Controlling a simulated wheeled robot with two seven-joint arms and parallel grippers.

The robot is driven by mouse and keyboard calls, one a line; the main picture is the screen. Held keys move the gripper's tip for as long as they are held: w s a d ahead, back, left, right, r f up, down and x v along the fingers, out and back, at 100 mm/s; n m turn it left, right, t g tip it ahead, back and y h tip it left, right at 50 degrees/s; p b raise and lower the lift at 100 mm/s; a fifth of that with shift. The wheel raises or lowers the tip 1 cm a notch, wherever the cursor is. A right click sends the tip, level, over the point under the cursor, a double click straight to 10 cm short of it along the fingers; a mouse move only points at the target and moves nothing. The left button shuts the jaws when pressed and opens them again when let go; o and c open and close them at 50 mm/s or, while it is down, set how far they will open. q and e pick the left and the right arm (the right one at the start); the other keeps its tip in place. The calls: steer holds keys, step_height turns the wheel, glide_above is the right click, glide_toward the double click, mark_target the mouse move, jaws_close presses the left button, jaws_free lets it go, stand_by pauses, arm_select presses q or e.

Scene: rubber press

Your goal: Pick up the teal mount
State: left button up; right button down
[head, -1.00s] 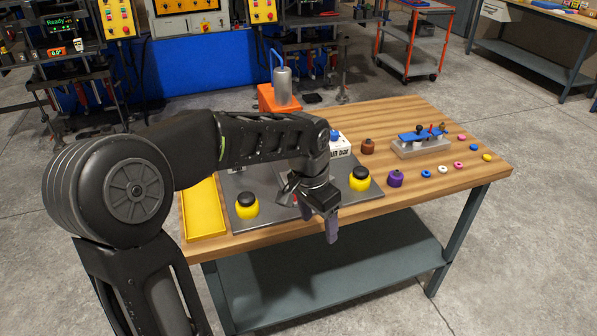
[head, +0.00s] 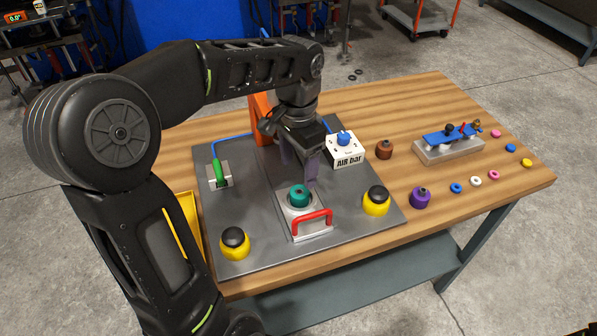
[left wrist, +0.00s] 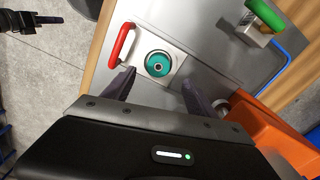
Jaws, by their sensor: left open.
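The teal mount (head: 299,194) sits upright in a light metal holder (head: 299,211) with a red handle (head: 312,222), on the grey plate. In the left wrist view the teal mount (left wrist: 158,64) shows from above, with a dark hole at its centre. My left gripper (head: 299,170) is open and empty, just behind and above the mount in the head view. In the left wrist view its two fingers (left wrist: 155,87) point toward the mount, one to each side, with the mount a little beyond the tips.
Yellow-and-black buttons (head: 376,201) stand at the plate's front corners. A white AIR bar box (head: 344,150) and green-handled valve (head: 219,174) stand on the plate. Purple (head: 420,198) and brown (head: 384,149) mounts stand to the right. An orange piece (left wrist: 262,130) is near my left gripper.

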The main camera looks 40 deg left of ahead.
mark_target(299, 192)
arm_select(q)
steer(key=shift+w, duration=0.15)
steer(key=shift+r, duration=0.1)
steer(key=shift+s, duration=0.2)
steer(key=shift+f, duration=1.3)
steer(key=shift+f, duration=0.15)
steer(key=shift+d+f+p, duration=0.1)
steer(key=shift+f+p, duration=0.2)
steer(key=shift+p, duration=0.1)
step_height(299, 192, down, 4)
steer(key=shift+f+p, duration=0.2)
steer(key=shift+p, duration=0.25)
steer(key=shift+c, duration=0.6)
